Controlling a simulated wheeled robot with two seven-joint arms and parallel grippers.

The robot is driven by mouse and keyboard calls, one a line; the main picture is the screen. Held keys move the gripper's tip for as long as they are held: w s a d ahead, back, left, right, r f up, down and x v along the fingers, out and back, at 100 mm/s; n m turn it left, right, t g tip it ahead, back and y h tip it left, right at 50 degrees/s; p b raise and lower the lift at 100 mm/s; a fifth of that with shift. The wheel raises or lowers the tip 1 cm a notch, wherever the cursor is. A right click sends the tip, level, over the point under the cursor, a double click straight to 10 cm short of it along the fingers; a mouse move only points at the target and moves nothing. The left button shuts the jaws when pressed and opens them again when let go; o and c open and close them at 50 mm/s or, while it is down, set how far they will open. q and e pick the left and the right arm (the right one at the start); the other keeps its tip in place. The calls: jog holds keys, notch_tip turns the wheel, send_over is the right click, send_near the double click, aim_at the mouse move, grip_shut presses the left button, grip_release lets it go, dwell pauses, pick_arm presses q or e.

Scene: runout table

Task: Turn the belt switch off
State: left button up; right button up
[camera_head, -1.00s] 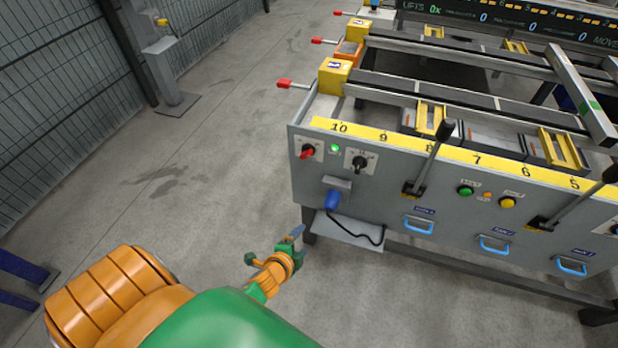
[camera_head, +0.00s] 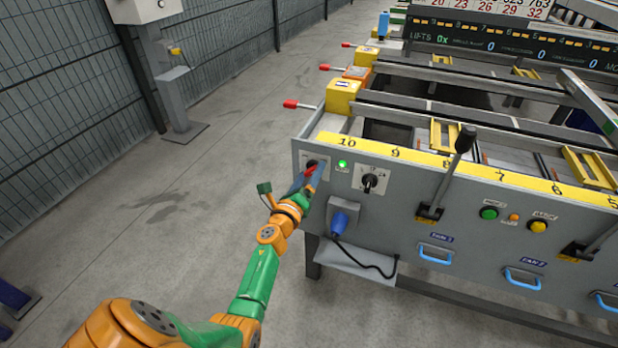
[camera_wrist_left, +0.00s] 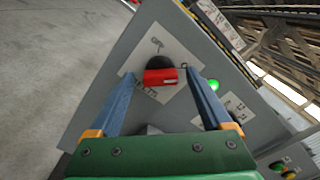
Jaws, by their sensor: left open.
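The belt switch (camera_head: 311,170) is a red-handled rotary knob on a pale plate at the left end of the grey front panel. In the left wrist view its red handle (camera_wrist_left: 160,76) sits on a dark round base, between and just beyond my blue fingers. My left gripper (camera_head: 309,179) is open in front of the switch and partly covers it in the head view. In the left wrist view my left gripper (camera_wrist_left: 160,88) has a finger on each side of the handle, with gaps showing. A green lamp (camera_head: 342,164) beside the switch is lit. My right gripper is not in view.
A black rotary knob (camera_head: 370,182) sits right of the lamp. A blue plug (camera_head: 340,222) with a black cable is below. A black-handled lever (camera_head: 447,175) stands further right. The floor (camera_head: 200,250) left of the table is clear.

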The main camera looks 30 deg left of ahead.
pick_arm(q)
grip_shut()
jog(key=shift+n, duration=0.3)
jog(key=n, duration=0.3)
jog(key=shift+n, duration=0.4)
jog(key=n, duration=0.4)
jog(key=shift+n+p, duration=0.3)
jog(key=n, duration=0.4)
jog(key=shift+n+p, duration=0.55)
jog(key=shift+n, duration=1.95)
